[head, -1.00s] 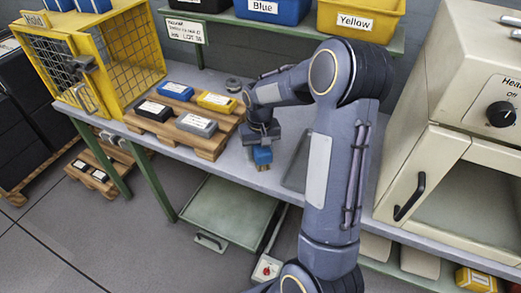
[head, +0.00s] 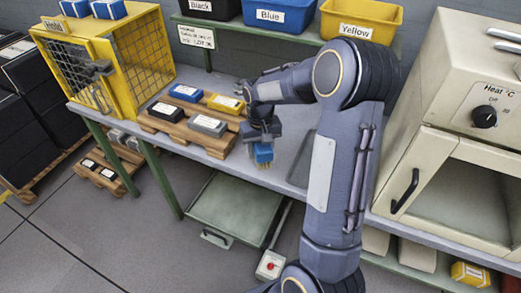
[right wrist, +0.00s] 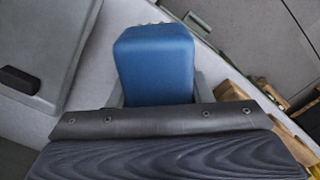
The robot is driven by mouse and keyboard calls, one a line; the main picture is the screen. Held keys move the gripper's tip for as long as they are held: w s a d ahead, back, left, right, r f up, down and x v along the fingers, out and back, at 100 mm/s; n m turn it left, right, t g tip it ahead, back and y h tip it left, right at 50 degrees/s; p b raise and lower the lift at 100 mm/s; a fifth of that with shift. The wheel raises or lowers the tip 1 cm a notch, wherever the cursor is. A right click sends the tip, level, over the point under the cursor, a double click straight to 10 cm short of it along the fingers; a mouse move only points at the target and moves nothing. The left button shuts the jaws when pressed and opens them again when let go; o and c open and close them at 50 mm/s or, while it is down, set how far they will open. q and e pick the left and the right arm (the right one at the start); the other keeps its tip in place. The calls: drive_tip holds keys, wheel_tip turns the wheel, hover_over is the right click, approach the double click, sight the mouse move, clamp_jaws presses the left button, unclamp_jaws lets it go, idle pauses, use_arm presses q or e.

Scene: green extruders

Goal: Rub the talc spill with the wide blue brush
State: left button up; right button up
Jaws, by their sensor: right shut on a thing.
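The blue brush (head: 263,153) is held bristles-down in my right gripper (head: 261,135), close to the front edge of the grey bench (head: 300,150). Its tan bristles show under the blue body; I cannot tell whether they touch the bench top. In the right wrist view the blue body (right wrist: 155,62) sits between the two grey fingers (right wrist: 160,92), which are shut on it. A little of the bristles shows past its far end. I cannot make out the talc spill in either view; my right arm covers part of the bench. My left gripper is not in view.
A wooden pallet (head: 217,148) with several coloured boxes lies left of the brush. A yellow mesh cage (head: 140,50) stands further left. A dark tray (head: 298,172) lies right of the gripper, partly behind my arm. A cream oven (head: 455,120) stands at the right.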

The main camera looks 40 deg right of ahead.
drive_tip(key=shift+r+p, duration=0.95)
drive_tip(key=shift+r, duration=0.6)
